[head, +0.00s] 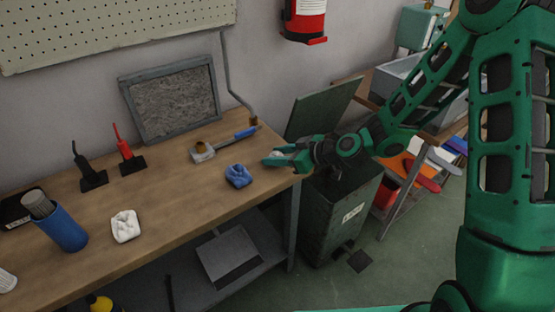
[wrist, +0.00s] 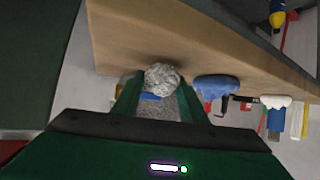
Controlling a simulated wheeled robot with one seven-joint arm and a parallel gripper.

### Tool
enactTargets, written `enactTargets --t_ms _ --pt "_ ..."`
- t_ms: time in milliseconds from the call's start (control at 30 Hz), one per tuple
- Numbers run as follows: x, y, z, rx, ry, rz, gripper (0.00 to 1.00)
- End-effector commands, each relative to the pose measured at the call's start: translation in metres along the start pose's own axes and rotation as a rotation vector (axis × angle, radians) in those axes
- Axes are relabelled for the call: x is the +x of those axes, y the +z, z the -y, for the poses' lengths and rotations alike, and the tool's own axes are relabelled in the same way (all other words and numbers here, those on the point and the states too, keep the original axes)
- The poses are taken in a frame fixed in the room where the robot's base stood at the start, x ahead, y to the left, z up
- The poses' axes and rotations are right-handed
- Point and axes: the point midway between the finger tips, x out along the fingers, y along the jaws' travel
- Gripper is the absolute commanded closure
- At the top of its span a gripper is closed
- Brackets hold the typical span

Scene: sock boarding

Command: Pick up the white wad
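The white wad (head: 125,226) lies on the workbench at the front left in the head view, well to the left of my gripper (head: 268,159). It also shows at the right in the wrist view (wrist: 268,100), beyond the blue wad (wrist: 217,88). My gripper is at the right end of the bench, right of the blue wad (head: 238,176). A pale grey wad (wrist: 162,77) sits between its fingertips in the wrist view and is mostly hidden in the head view. The fingers flank this wad closely; whether they grip it is unclear.
The wooden workbench (head: 180,190) holds a blue cup (head: 62,230), a black and a red tool (head: 123,150), a blue-handled tool (head: 230,140) and a framed grey panel (head: 172,100). A dark bin (head: 340,215) with raised lid (head: 320,108) stands right of the bench.

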Motion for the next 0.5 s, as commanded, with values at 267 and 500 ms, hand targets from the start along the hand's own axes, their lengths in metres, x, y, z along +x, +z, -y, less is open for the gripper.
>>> enactTargets --t_ms 267,500 --pt "-0.0003 0.0001 -0.0002 0.0 0.001 0.0 0.83" --pt "-0.0015 -0.0023 -0.0004 -0.002 0.001 0.0 0.83"
